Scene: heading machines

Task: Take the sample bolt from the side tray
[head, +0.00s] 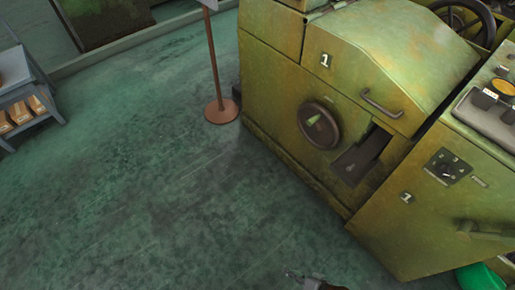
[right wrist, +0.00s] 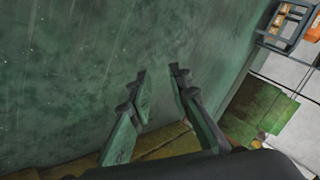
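A dark side tray (head: 345,174) sticks out of an opening in the front of the yellow-green machine marked 1 (head: 290,75). A small pale object (head: 351,167) lies in it, perhaps the sample bolt; it is too small to tell. My right gripper (head: 312,283) shows only as a dark tip at the bottom edge of the head view, well below the tray and apart from it. In the right wrist view my right gripper (right wrist: 158,72) has its fingers apart with nothing between them, over green floor. My left gripper is not in view.
A handwheel (head: 320,124) and a handle (head: 382,104) are on the machine by the tray. A control panel (head: 448,168) is at right, a green bin (head: 480,277) below. A post on a round base (head: 221,111) stands left of the machine.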

